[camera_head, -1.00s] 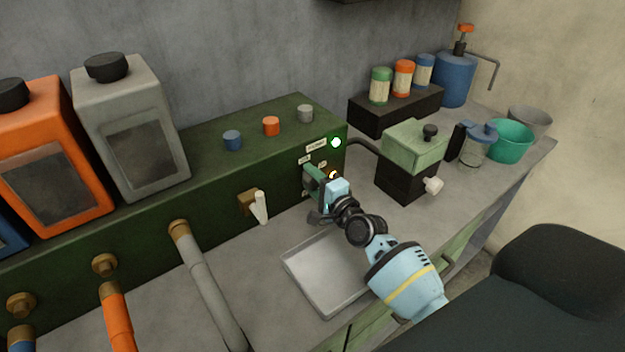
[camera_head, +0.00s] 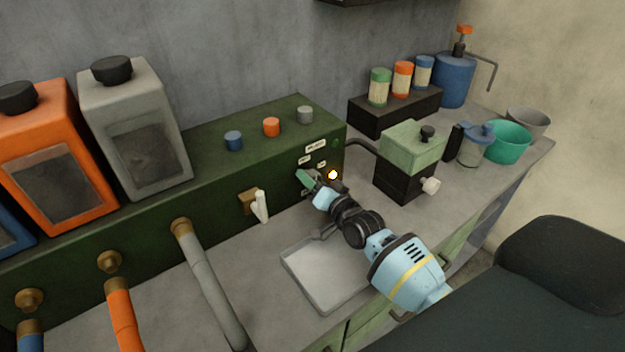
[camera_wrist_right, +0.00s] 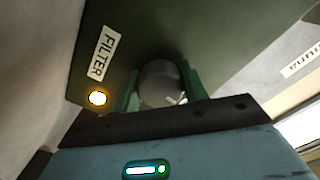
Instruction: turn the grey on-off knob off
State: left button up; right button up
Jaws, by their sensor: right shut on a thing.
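The grey knob (camera_wrist_right: 160,82) sits on the green machine front, between the two green fingers of my right gripper (camera_wrist_right: 162,92) in the right wrist view. My right gripper is shut on it. In the head view my right gripper (camera_head: 308,181) is at the machine's front panel and hides the knob. The green lamp (camera_head: 336,142) above it on the panel is dark. An amber lamp (camera_head: 333,175) beside the gripper glows, and it also shows in the wrist view (camera_wrist_right: 97,98) near a FILTER label (camera_wrist_right: 101,52). My left gripper is not in view.
A metal tray (camera_head: 318,272) lies on the counter below my right arm. A white lever (camera_head: 261,206) stands out from the panel to the left. A small green-topped box (camera_head: 412,146) with a white knob stands to the right.

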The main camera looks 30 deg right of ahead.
jog(key=shift+n, duration=0.5)
jog(key=o, duration=1)
jog(key=s+d, duration=0.1)
jog(key=s, duration=0.6)
jog(key=shift+s, duration=0.4)
